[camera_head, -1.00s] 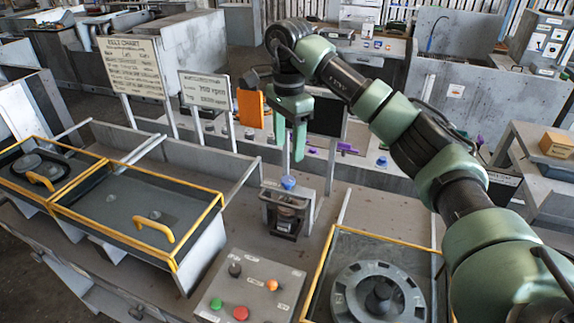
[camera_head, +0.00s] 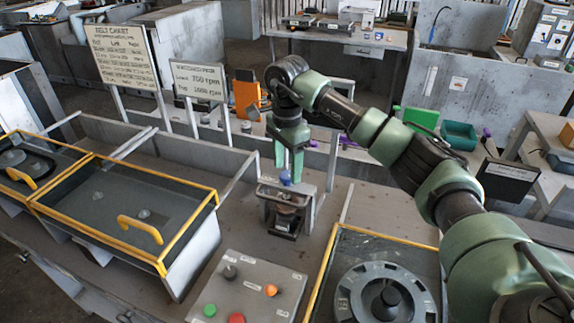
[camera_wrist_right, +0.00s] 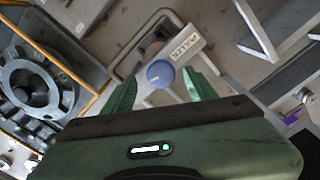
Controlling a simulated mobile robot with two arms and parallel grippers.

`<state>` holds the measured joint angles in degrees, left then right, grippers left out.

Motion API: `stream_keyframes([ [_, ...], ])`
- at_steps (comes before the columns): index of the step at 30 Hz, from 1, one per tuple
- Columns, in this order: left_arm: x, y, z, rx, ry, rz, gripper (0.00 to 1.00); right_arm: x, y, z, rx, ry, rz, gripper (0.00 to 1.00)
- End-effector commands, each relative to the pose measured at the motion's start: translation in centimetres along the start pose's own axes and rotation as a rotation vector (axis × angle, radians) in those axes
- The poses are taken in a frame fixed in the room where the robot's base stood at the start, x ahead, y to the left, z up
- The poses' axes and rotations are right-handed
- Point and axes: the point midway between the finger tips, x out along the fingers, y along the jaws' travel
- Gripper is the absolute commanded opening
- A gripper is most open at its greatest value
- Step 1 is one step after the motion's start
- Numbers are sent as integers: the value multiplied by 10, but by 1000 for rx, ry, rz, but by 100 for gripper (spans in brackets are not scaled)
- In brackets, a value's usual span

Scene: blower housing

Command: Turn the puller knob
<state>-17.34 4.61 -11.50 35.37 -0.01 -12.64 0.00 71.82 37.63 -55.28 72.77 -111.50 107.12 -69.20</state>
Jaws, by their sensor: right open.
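The blue puller knob (camera_head: 285,177) sits on top of a small grey metal puller frame (camera_head: 272,193) in the middle of the bench. In the right wrist view the round knob (camera_wrist_right: 160,74) shows from above, with a white line on it, beside a label reading PULLER (camera_wrist_right: 186,44). My right gripper (camera_head: 288,166) points down just over the knob, and its green fingers partly cover it. The fingers are open, one on each side of the knob in the wrist view. Whether they touch it I cannot tell. My left gripper is out of view.
A button panel (camera_head: 249,291) with red, green and orange buttons lies in front. A yellow-edged case with a grey wheel (camera_head: 384,296) stands at the right front, near my arm. Yellow-framed covered trays (camera_head: 110,207) are at left. Sign boards (camera_head: 199,82) stand behind.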

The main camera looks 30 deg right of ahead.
Motion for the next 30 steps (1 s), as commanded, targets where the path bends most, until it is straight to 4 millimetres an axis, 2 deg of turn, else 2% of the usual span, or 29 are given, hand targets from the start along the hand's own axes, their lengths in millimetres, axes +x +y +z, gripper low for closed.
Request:
stream_keyframes([
  [6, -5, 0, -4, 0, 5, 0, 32, 12, 0, 0, -1, -1, 0, 57],
  [12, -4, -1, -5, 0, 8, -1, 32, 13, 0, 0, -1, -1, -1, 57],
  [14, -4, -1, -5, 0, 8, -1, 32, 13, 0, 0, -1, -1, 0, 43],
  [18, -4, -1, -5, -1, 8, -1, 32, 13, 0, 0, -1, 0, 0, 4],
  [19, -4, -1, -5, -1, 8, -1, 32, 13, 0, 0, -1, 0, 0, 0],
  [30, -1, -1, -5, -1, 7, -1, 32, 13, 0, 0, 60, 1, -1, 0],
])
